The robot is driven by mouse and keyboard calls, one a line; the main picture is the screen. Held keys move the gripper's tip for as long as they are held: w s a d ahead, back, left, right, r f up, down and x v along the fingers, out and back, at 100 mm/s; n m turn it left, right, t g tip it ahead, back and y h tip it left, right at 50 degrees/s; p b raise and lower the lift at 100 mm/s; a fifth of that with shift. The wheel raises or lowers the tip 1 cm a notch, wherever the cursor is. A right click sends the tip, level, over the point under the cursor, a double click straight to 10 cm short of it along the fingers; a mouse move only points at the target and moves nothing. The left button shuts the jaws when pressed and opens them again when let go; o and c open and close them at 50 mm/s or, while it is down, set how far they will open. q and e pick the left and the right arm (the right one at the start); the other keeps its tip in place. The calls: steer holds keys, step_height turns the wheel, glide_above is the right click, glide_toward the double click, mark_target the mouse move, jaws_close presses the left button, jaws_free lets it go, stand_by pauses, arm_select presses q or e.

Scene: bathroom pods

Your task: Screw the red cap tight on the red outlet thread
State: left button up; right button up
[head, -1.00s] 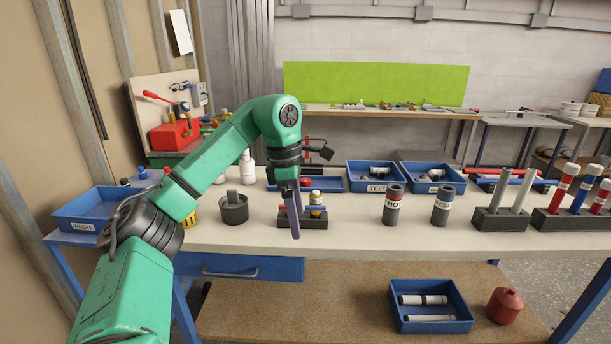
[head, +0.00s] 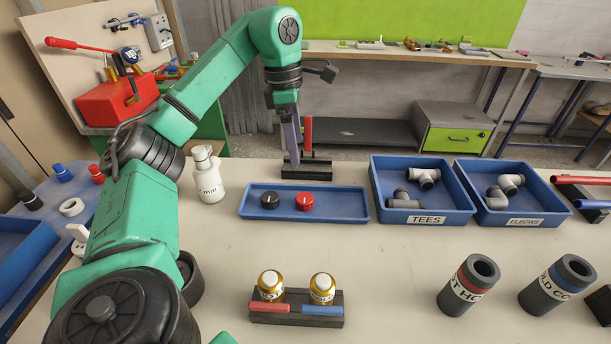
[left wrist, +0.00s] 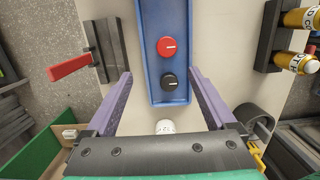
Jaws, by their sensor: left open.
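The red cap (head: 305,201) lies in a shallow blue tray (head: 345,205), right of a black cap (head: 270,200). In the left wrist view the red cap (left wrist: 167,46) and black cap (left wrist: 168,78) lie ahead of my left gripper (left wrist: 160,74). Its purple fingers are wide apart and empty. In the head view my left gripper (head: 292,160) is near the tray's far edge. A black block with two brass fittings (head: 296,305) has a red handle (head: 269,308) and a blue handle. I cannot tell which thread is the red outlet. My right gripper is not in view.
A black stand with a red upright bar (head: 308,150) is behind the tray. A white bottle (head: 207,175) stands left. The TEES bin (head: 425,219) and ELBOWS bin (head: 525,220) stand right, with two dark labelled cylinders in front. The bench between tray and brass fittings is clear.

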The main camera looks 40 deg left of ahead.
mark_target(305, 197)
arm_select(q)
steer(key=f, duration=0.2)
steer(key=d+f+b, duration=0.1)
steer(key=f, duration=0.3)
steer(key=shift+s+d+f+b, duration=0.15)
steer(key=shift+s+d+b, duration=0.15)
steer(key=shift+s+b, duration=0.1)
steer(key=f, duration=0.6)
steer(key=shift+w+d+f, duration=0.2)
steer(key=shift+d+f, duration=0.2)
steer(key=shift+f, duration=0.35)
steer(key=shift+w, duration=0.1)
steer(key=c, duration=0.5)
jaws_close()
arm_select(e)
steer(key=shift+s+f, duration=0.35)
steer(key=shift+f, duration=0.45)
